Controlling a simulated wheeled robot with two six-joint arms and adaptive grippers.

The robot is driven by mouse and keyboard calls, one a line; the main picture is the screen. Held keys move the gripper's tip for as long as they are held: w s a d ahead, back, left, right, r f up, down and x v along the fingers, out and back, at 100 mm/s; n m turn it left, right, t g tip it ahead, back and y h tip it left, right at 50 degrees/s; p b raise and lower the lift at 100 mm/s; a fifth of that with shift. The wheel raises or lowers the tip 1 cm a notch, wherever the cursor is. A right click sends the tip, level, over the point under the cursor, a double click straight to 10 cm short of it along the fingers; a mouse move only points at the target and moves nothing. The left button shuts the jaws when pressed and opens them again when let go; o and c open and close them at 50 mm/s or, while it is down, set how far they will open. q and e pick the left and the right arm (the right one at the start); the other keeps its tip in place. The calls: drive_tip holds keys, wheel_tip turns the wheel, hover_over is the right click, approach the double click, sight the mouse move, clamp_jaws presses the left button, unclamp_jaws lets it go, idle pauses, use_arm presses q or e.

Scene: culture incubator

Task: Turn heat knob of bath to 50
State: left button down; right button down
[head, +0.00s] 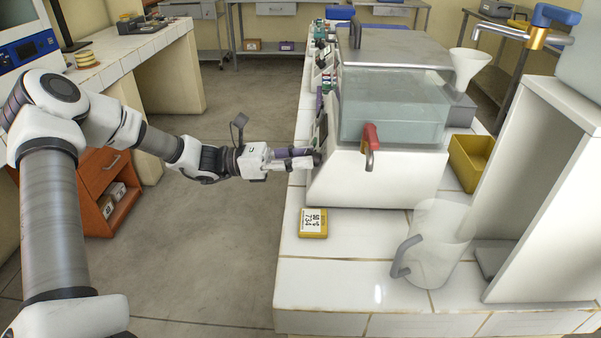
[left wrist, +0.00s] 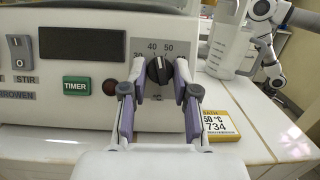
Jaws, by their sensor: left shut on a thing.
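The water bath (head: 385,180) is a white box with a clear tank on the counter. Its front panel shows in the left wrist view (left wrist: 80,100), with a dark display (left wrist: 82,43). The black heat knob (left wrist: 159,70) has a scale reading 30, 40, 50. Its white mark points roughly upward, near the 40 and 50 labels; the exact setting is hard to tell. My left gripper (head: 314,159) is at the panel, its fingers (left wrist: 158,88) shut on both sides of the knob. In the head view the knob is hidden. My right gripper is not visible.
A yellow card (left wrist: 218,122) reading 50 °C and 734 lies before the bath; it also shows in the head view (head: 313,223). A clear jug (head: 434,245) stands at the right. A red-handled tap (head: 371,146) sticks out from the bath. A yellow bin (head: 470,163) is behind.

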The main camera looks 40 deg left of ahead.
use_arm(q)
drive_tip(key=m+g+b, duration=0.2)
drive_tip(key=m, duration=0.1)
drive_tip(key=m+g+h+b, duration=0.1)
drive_tip(key=m, duration=0.1)
drive_tip(key=shift+w+f, duration=0.2)
drive_tip(key=shift+f, duration=0.05)
drive_tip(key=shift+a+r+m+g+b, duration=0.15)
drive_tip(key=shift+m+g+b, duration=0.5)
drive_tip(key=shift+m, duration=0.45)
drive_tip(key=shift+d+r+m+g+b, duration=0.1)
drive_tip(key=shift+m+g+b, duration=0.5)
drive_tip(key=shift+m, duration=0.5)
drive_tip(key=c, duration=0.9)
unclamp_jaws()
drive_tip(key=shift+w, duration=0.1)
drive_tip(key=shift+r, duration=0.1)
drive_tip(key=shift+a, duration=0.1)
drive_tip(key=v, duration=1.2)
drive_tip(key=shift+w, duration=0.1)
